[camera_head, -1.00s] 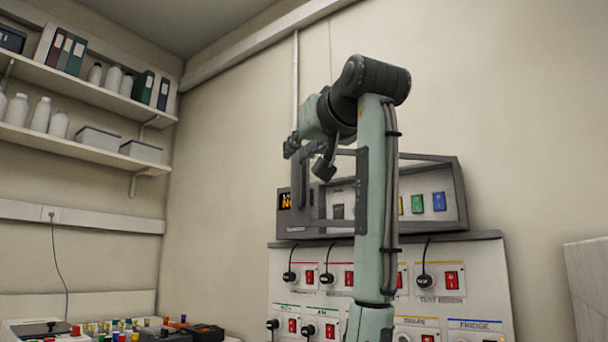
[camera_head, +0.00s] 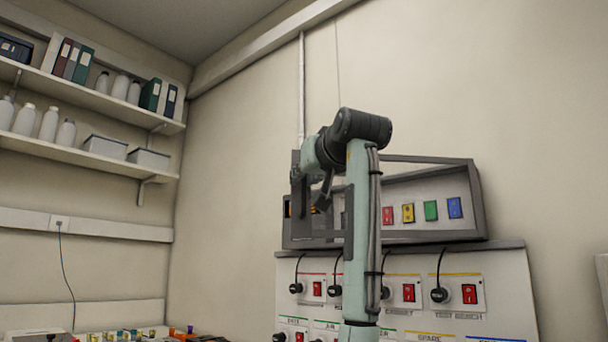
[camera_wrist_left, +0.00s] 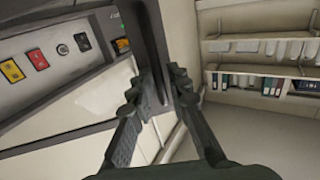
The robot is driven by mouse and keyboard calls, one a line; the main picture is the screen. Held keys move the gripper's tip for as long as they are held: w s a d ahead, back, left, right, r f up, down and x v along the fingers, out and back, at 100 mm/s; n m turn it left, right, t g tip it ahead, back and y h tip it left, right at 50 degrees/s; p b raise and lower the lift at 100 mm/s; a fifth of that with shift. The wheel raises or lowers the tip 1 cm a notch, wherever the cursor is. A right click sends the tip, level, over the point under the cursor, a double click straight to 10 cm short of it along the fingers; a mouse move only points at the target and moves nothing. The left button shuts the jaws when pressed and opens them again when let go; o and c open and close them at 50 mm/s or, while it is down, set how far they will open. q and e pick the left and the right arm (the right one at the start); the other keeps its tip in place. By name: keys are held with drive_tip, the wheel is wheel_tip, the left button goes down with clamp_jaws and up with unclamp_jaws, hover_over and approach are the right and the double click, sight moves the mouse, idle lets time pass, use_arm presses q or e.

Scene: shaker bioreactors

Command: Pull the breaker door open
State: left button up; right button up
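The breaker box (camera_head: 483,205) is a grey wall-mounted case with a row of coloured breakers inside. Its dark-framed door (camera_head: 297,222) stands swung out at the box's left side, with the box front open to view. My left gripper (camera_head: 300,178) is at the door's outer bar, partly hidden by its own wrist. In the left wrist view, the fingers of my left gripper (camera_wrist_left: 166,88) lie on both sides of the dark door bar (camera_wrist_left: 149,40) and look closed on it. The exact contact is hard to see. My right gripper is not in view.
Below the box is a white panel (camera_head: 510,300) with red switches and black plugs. Shelves (camera_head: 90,155) with bottles, bins and binders are on the left wall. Small coloured items (camera_head: 125,335) lie at bottom left.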

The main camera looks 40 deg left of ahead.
use_arm(q)
drive_tip(key=shift+w+a, duration=0.1)
drive_tip(key=shift+c, duration=0.5)
clamp_jaws()
